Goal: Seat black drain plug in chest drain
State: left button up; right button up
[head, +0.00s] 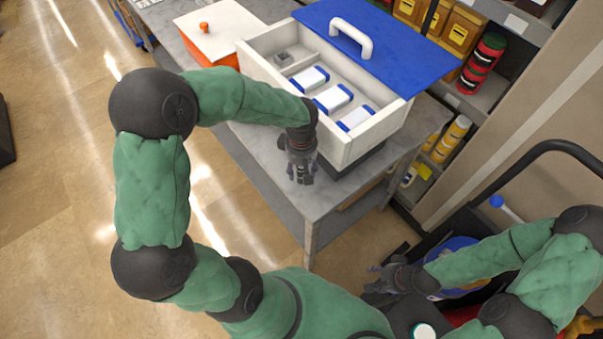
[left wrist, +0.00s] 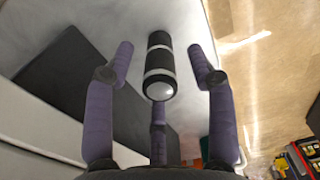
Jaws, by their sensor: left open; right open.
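The white chest (head: 285,103) stands on the grey table with its blue lid (head: 385,40) open. My left gripper (head: 301,178) hangs over the table beside the chest's near corner, open. In the left wrist view a black cylinder with pale bands and a pale round end (left wrist: 159,65), probably the drain plug, shows between the spread fingers. I cannot tell whether they touch it. In the head view the gripper hides it. The drain opening does not show clearly. My right gripper (head: 378,283) is open and empty at lower right, away from the chest.
The chest holds several white-and-blue packs (head: 333,98). Shelves with yellow bins (head: 462,28) and bottles stand at right. A blue bucket (head: 459,243) is near my right arm.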

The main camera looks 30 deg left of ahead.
pick_arm(q)
grip_shut()
jog(key=shift+r, duration=0.1)
